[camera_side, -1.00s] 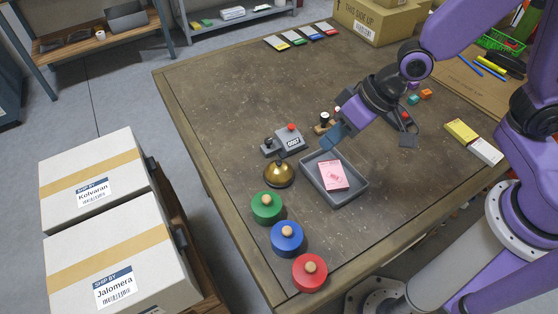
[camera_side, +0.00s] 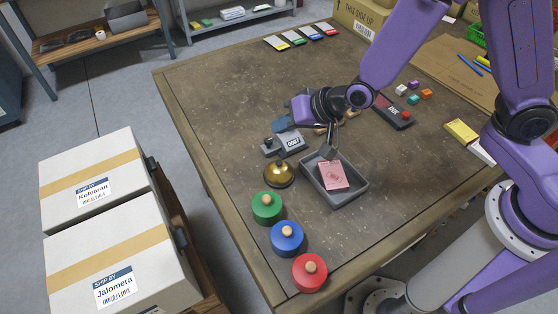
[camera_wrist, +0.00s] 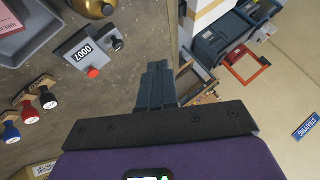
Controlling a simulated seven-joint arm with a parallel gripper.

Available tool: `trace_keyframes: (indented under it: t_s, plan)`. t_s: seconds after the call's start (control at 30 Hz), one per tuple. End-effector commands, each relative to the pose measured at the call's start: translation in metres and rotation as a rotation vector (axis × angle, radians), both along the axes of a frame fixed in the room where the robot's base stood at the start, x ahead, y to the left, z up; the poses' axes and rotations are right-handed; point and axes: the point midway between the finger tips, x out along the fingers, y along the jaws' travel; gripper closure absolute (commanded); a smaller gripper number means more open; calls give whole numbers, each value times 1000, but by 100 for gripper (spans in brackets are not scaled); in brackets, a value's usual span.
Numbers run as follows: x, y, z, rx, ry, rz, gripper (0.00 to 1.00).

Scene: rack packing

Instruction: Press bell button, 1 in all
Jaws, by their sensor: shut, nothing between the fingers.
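The bell (camera_side: 279,175) is a gold dome standing on the table, left of the grey tray. Part of the bell also shows at the top edge of the wrist view (camera_wrist: 93,5). My gripper (camera_side: 282,124) is shut and empty, with its blue-grey fingers pointing left. In the side view it appears beyond the bell, over the back of the grey counter device, and apart from the bell. The shut fingers show in the middle of the wrist view (camera_wrist: 156,84).
The counter device (camera_side: 287,144) stands just beyond the bell; its red knob (camera_wrist: 93,72) shows in the wrist view. The tray (camera_side: 350,194) holds a pink box. Green (camera_side: 267,208), blue (camera_side: 287,239) and red (camera_side: 310,273) knobbed discs line the near edge. Stamps (camera_wrist: 29,112) stand nearby.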

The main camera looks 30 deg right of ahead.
Motion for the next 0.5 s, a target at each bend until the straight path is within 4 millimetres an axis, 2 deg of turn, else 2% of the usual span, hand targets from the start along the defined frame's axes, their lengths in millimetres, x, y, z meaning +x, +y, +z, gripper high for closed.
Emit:
trace_keyframes:
  t_s: [0.17, 0.5]
  plan:
    - [0, 0, -13, -4, 2, 0, 100]
    - [-1, 0, -56, -5, 3, 2, 100]
